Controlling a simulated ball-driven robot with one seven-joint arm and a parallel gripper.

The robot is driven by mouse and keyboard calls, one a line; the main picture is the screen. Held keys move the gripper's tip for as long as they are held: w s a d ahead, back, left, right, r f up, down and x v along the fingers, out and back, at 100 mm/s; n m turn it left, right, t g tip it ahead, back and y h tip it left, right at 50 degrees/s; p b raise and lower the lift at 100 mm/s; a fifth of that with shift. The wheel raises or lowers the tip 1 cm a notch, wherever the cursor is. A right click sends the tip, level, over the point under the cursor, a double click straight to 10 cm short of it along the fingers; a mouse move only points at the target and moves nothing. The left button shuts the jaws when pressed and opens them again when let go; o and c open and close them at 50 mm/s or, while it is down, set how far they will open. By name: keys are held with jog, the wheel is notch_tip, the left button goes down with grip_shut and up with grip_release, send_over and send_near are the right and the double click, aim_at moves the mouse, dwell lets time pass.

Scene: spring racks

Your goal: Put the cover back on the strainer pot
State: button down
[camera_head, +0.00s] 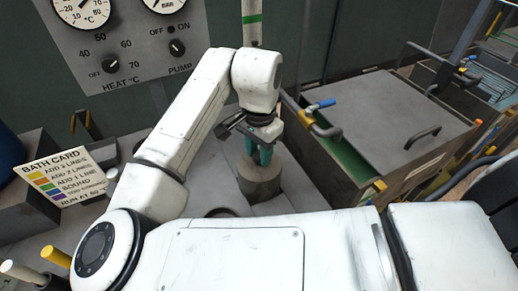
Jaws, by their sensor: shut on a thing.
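My gripper (263,157) points down in the middle of the view, its teal fingers shut at the top of a squat grey round body (260,186). This looks like the strainer pot with its cover at the top, but the fingers hide the held part. I cannot tell whether the cover is seated or slightly above the pot. A dark round rim (220,212) shows lower left of it, mostly hidden behind my arm.
A lidded metal tank (390,120) with a blue-handled valve (320,105) stands close on the right. A control panel (125,45) is at the back left. A bath card (65,175) stands at left. Grey surface is free around the round body.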

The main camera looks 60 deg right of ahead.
jog(key=shift+f, duration=0.2)
jog(key=c, duration=0.7)
grip_release()
jog(key=shift+o, duration=0.2)
jog(key=shift+r, duration=0.1)
notch_tip(320, 180, up, 11)
jog(key=shift+f, duration=0.2)
jog(key=shift+f, duration=0.1)
